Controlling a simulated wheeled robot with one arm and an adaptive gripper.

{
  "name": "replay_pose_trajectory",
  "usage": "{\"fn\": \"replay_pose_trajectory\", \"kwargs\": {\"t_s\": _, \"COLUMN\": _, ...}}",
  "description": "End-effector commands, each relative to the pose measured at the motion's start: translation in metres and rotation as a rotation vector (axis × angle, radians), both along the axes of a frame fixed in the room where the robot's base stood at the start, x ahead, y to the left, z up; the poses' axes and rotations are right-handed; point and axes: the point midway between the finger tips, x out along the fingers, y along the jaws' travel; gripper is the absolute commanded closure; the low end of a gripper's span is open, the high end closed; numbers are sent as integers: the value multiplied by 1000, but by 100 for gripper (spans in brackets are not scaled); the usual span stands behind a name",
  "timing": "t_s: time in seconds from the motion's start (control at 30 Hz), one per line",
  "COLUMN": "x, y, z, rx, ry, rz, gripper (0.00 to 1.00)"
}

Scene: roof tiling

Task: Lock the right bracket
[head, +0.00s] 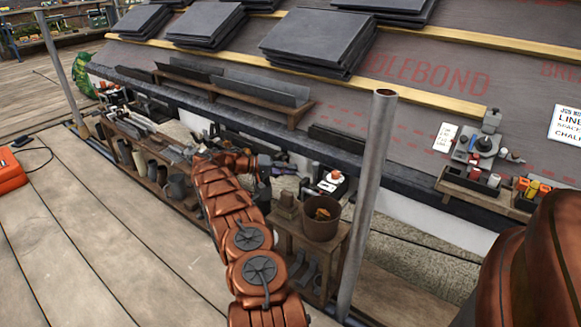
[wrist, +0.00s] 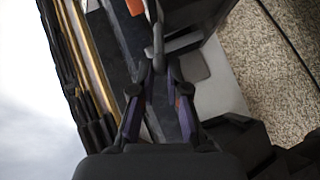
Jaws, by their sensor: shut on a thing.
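My copper-coloured arm reaches across the middle of the head view to my dark gripper (head: 273,165), low beside the dark eave edge and above the tool bench. In the wrist view my gripper (wrist: 159,78) has its two purple-sided fingers drawn in around a slim dark grey metal rod (wrist: 158,35).
A vertical scaffold pole (head: 367,200) stands right of my gripper. A brown bucket (head: 321,218) and a wooden bench (head: 155,170) with tools are close by. Dark gutter lengths (head: 255,88) lie on a roof rack. Stacked slates (head: 318,42) sit higher. The deck at left is largely clear.

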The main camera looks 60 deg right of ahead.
Motion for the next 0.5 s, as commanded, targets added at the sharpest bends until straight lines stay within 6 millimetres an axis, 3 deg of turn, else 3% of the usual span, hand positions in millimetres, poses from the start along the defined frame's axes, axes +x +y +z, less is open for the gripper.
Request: {"fn": "replay_pose_trajectory", "kwargs": {"t_s": 0.5, "x": 4, "y": 0, "z": -14, "rx": 39, "ry": 182, "rz": 1, "gripper": 100}}
